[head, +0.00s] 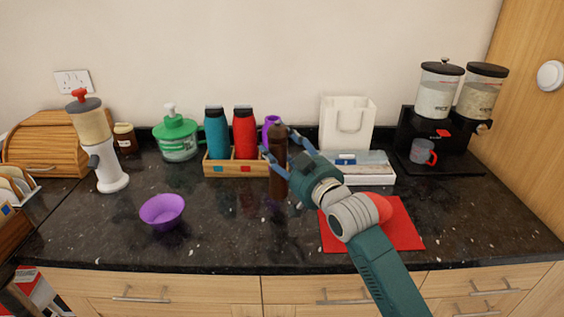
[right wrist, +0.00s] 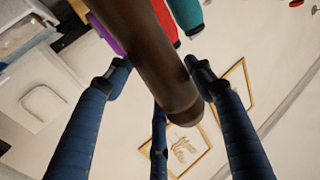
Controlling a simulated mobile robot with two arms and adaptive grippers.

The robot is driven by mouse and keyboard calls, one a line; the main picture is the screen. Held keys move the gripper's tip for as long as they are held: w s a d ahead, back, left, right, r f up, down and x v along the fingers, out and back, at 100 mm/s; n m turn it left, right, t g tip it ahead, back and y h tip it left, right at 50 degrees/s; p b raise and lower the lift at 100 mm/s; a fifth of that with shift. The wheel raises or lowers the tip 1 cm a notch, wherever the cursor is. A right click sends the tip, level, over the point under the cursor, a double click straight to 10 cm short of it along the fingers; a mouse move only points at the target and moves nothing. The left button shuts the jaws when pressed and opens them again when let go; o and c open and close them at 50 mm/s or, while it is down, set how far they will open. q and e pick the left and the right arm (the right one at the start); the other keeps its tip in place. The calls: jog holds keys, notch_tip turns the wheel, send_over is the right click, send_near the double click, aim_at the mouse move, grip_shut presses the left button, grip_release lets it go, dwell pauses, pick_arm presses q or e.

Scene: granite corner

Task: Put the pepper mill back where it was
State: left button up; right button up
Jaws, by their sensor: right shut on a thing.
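The dark brown pepper mill (head: 278,183) stands upright above the middle of the counter, in front of the right end of the wooden bottle box (head: 238,168). My right gripper (head: 282,152) is shut on its upper part, with blue fingers on either side. I cannot tell whether the mill's base touches the counter. In the right wrist view the mill (right wrist: 150,55) runs between the fingers (right wrist: 160,90), its rounded end near the middle. My left gripper is not in view.
Teal (head: 216,134) and red (head: 244,134) bottles stand in the box, with a purple item (head: 270,124) behind the mill. A purple bowl (head: 162,210) is at front left. A red mat (head: 398,228) lies under my right arm.

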aim_at(286, 166)
notch_tip(286, 166, down, 4)
jog(key=shift+r, duration=0.1)
jog(key=shift+f, duration=0.25)
jog(key=o, duration=1.8)
jog(key=shift+c, duration=0.2)
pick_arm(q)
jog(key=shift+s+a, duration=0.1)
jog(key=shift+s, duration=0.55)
pick_arm(e)
jog(key=shift+r, duration=0.15)
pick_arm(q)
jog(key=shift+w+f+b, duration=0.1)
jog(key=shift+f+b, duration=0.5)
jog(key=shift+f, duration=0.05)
pick_arm(e)
jog(key=v, duration=1.2)
